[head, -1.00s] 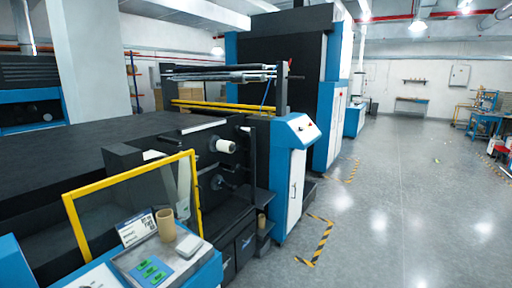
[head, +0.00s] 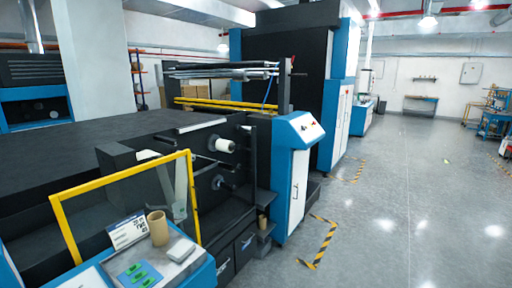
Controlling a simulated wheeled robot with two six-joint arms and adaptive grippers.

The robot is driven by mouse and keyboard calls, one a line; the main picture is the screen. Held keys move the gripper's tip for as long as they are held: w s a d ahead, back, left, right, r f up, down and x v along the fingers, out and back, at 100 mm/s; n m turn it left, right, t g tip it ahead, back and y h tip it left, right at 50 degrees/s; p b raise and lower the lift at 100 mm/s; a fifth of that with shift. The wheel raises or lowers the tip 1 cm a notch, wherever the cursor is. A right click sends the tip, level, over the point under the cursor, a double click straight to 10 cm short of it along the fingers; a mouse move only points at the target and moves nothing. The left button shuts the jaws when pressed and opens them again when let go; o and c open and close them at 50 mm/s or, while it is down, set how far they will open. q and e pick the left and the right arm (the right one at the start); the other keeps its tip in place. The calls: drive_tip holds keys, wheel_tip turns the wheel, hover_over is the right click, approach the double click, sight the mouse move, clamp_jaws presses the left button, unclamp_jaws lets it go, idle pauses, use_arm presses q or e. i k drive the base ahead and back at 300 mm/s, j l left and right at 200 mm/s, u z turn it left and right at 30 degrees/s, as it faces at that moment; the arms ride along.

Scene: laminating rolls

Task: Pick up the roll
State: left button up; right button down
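A small brown cardboard roll (head: 158,228) stands upright on the tray-like top of the blue console at the lower left. A white roll (head: 224,145) sits on a spindle on the dark side of the laminating machine. Another brown roll (head: 262,222) shows low down beside the machine, partly hidden. Neither of my grippers is in view.
The console top (head: 185,249) also holds green buttons, a label card (head: 127,231) and a grey box (head: 181,250). A yellow frame (head: 123,180) rises behind it. A blue and white cabinet (head: 293,180) stands right of the machine. The grey floor (head: 400,200) at right is open.

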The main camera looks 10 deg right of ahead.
sight(223, 145)
drive_tip(key=u, duration=0.45)
drive_tip(key=i+l+u, duration=0.4)
drive_tip(key=l, duration=0.25)
drive_tip(key=i+l+u, duration=0.4)
drive_tip(key=l, duration=0.35)
drive_tip(key=i+l+u, duration=0.2)
drive_tip(key=l, duration=0.25)
